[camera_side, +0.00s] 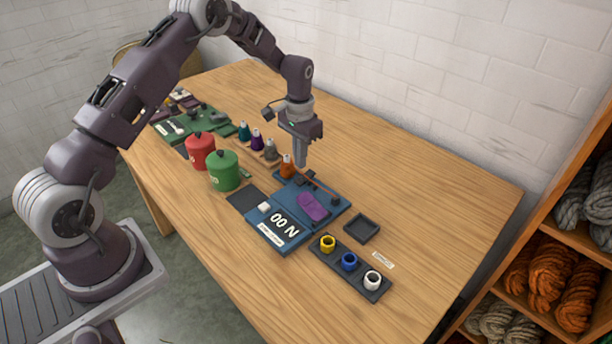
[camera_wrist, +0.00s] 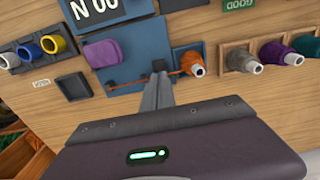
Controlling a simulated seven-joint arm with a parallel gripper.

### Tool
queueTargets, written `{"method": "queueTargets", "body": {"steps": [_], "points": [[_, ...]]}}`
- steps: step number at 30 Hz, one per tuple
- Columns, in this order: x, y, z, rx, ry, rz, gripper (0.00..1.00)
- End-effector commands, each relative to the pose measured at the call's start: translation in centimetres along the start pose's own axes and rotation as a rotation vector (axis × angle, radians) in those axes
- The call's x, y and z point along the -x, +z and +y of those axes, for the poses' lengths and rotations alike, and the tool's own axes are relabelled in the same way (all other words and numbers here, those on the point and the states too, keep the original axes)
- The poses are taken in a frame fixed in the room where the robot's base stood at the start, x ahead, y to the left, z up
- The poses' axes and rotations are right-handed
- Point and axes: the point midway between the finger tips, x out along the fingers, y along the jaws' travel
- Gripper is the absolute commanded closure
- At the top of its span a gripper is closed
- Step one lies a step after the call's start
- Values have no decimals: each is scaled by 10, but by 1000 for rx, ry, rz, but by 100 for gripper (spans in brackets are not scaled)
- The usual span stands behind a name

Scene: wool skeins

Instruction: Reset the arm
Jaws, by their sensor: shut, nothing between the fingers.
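My gripper (camera_side: 299,160) is shut and empty, pointing down above the far edge of the blue board. In the wrist view its closed fingers (camera_wrist: 158,82) reach toward a dark post on that board. An orange cone (camera_side: 287,167) stands at the board's end. An orange strand (camera_side: 320,184) runs from near it across the board. I cannot tell whether the fingertips touch anything.
A red canister (camera_side: 201,150) and a green canister (camera_side: 224,170) stand left of the board. Several cones stand behind them, including a purple one (camera_side: 257,140). A rack (camera_side: 337,257) holds yellow, blue and white cups. An empty dark tray (camera_side: 361,228) lies nearby. The table's right side is clear.

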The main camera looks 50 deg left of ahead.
Motion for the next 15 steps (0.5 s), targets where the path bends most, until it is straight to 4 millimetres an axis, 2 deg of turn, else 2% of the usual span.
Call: {"method": "queueTargets", "body": {"steps": [6,15], "points": [[20,0,0,0,0,0,100],[23,0,0,0,0,-1,100]]}}
